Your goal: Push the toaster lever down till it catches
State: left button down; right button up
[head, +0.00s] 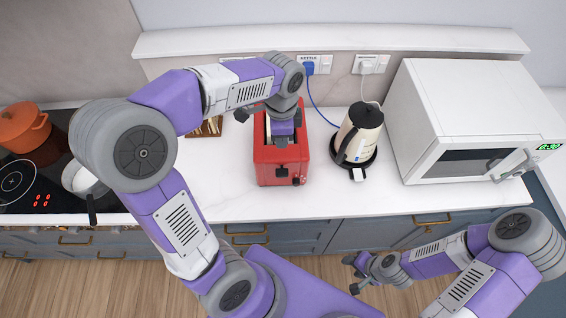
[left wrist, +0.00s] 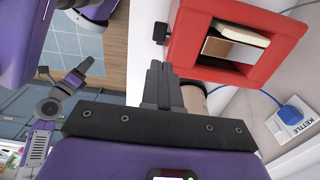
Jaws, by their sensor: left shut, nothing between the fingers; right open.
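The red toaster (head: 262,172) stands on the white counter, and its red body also fills the upper right of the left wrist view (left wrist: 184,50). A slice of bread (left wrist: 242,33) shows in its slot. The black lever (head: 281,172) sticks out from the toaster's front; it also shows in the left wrist view (left wrist: 160,33). My left gripper (head: 282,142) is shut and empty over the toaster's front, its fingertips (left wrist: 157,66) near the lever. I cannot tell whether they touch it. My right gripper (head: 353,272) is open and empty, low in front of the cabinets.
A cream kettle (head: 361,128) stands right of the toaster, then a white microwave (head: 455,95). The kettle's wall socket (head: 314,64) holds a blue plug. The hob (head: 15,185) with an orange pot (head: 22,127) and a saucepan (head: 85,180) is at left. Counter in front is clear.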

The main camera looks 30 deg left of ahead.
aim_at(282, 171)
pick_arm(q)
notch_tip(282, 171, down, 14)
jog(key=shift+w+f, duration=0.1)
dwell(0.4)
jog(key=shift+b, duration=0.3)
